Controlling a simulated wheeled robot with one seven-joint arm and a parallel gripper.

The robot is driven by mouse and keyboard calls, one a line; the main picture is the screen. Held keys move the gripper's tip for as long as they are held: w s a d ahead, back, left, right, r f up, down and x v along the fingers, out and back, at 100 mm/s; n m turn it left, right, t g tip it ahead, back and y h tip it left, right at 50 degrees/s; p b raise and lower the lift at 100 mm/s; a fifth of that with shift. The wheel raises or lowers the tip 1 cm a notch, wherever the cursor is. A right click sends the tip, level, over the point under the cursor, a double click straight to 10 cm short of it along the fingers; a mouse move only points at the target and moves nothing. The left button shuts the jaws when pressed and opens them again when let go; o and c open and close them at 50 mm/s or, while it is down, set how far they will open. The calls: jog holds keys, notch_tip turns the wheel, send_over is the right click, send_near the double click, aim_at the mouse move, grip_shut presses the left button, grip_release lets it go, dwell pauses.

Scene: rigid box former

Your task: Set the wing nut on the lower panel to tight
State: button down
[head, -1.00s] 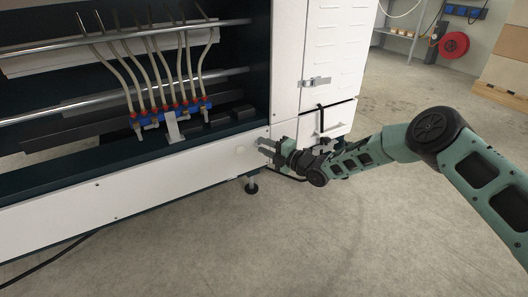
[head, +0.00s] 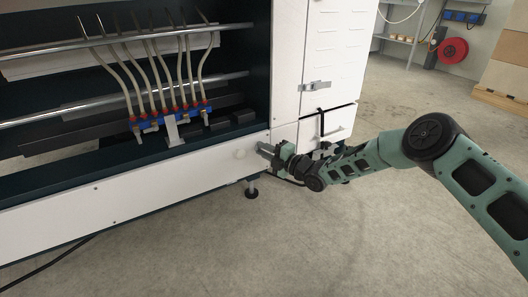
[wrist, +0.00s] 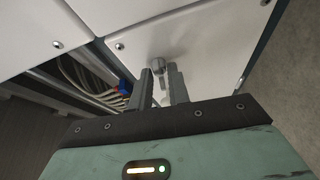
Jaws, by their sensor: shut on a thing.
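The lower panel (head: 150,188) is the long white panel along the machine's bottom front. In the wrist view, a white panel (wrist: 205,50) fills the top middle, with a small grey metal wing nut (wrist: 158,65) on it. My gripper (wrist: 160,82) has its two fingers around the wing nut's pale wing and is shut on it. In the head view, my gripper (head: 264,150) is close to the right end of the lower panel, and the fingers hide detail there. The wing's exact angle is hard to tell.
A pale round spot (head: 239,154) shows on the panel left of my fingertips. A white cabinet door with a latch (head: 316,86) and a black handle (head: 322,123) stand above my wrist. A machine foot (head: 251,190) is below.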

jog(key=m, duration=0.1)
jog(key=m+t+b, duration=0.1)
jog(key=m, duration=0.1)
jog(key=m+y+b, duration=0.1)
jog(key=m, duration=0.1)
jog(key=shift+f+t, duration=0.25)
jog(key=shift+t, duration=0.05)
jog(key=m+t, duration=0.1)
jog(key=m, duration=0.2)
jog(key=m+t+b, duration=0.1)
jog(key=m+t, duration=0.1)
jog(key=m, duration=0.2)
jog(key=shift+a+h, duration=0.1)
jog(key=shift+h, duration=0.2)
jog(key=m+t+h, duration=0.1)
jog(key=m, duration=0.2)
jog(key=m+t+h, duration=0.1)
jog(key=m, duration=0.2)
jog(key=m+t+h, duration=0.1)
jog(key=m, duration=0.2)
jog(key=shift+s+a+t, duration=0.1)
jog(key=shift+s+t, duration=0.05)
jog(key=shift+t, duration=0.25)
jog(key=shift+f+m, duration=0.1)
jog(key=shift+m, duration=0.3)
jog(key=c, duration=1.6)
grip_release()
jog(key=p+v, duration=0.8)
jog(key=v, duration=0.9)
jog(key=shift+s, duration=0.2)
